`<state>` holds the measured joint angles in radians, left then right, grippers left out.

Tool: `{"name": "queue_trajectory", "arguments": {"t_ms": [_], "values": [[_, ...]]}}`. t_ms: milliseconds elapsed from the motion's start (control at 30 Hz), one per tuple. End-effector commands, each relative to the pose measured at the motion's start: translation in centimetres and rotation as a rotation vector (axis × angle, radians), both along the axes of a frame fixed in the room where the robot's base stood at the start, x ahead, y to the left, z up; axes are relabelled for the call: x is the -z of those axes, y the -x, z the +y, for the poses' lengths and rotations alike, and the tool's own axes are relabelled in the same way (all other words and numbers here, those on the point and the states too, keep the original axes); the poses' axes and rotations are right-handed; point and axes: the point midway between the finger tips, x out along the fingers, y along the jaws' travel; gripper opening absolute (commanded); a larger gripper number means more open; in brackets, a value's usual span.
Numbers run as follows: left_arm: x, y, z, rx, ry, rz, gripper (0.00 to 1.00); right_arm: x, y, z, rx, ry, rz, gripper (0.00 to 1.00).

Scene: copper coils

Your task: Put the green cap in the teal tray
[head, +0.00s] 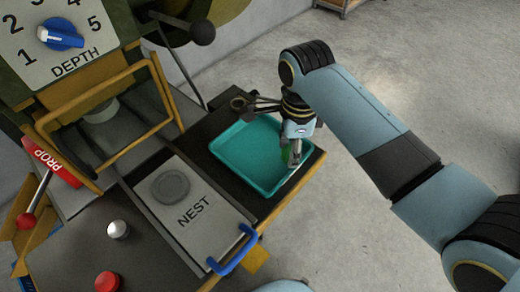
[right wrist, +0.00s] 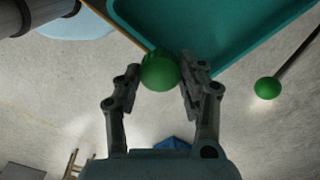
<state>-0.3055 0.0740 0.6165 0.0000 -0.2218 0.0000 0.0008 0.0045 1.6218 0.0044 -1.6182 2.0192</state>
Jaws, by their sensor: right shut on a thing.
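The green cap (right wrist: 160,70) is round and sits between the two fingers of my right gripper (right wrist: 158,85) in the right wrist view. In the head view my right gripper (head: 293,158) points down at the right part of the teal tray (head: 228,145), with a bit of the green cap (head: 286,155) showing beside the fingers. The tray is shallow and its visible floor is bare. In the right wrist view the tray (right wrist: 235,25) lies behind the cap. Whether the cap touches the tray is unclear. My left gripper is not in view.
The tray lies on a dark bench beside a plate marked NEST (head: 190,215) with a blue handle (head: 232,250). A dark ball-ended lever (head: 202,32) stands behind. A green knob (right wrist: 267,88) on a dark rod shows in the right wrist view. Open floor lies right.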

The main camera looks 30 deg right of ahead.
Motion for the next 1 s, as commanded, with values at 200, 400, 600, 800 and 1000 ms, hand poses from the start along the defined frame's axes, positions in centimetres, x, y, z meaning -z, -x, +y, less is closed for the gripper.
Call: {"name": "queue_trajectory", "arguments": {"t_ms": [200, 400, 600, 800, 1000], "values": [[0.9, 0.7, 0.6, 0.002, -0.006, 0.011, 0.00, 3.1, -4.0, 3.1, -0.001, -0.001, 0.000, 0.07], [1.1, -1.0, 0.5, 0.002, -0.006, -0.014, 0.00, 4.2, -5.3, 4.1, 0.002, 0.001, 0.000, 0.07], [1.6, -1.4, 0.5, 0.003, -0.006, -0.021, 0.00, 7.1, -5.3, 4.2, 0.002, 0.001, 0.002, 0.07], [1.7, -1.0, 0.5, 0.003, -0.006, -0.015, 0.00, 8.1, -5.4, 4.2, 0.003, 0.001, -0.002, 0.07], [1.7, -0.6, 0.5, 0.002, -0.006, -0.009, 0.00, 8.2, -5.4, 4.1, 0.003, 0.000, -0.001, 0.07]]}}
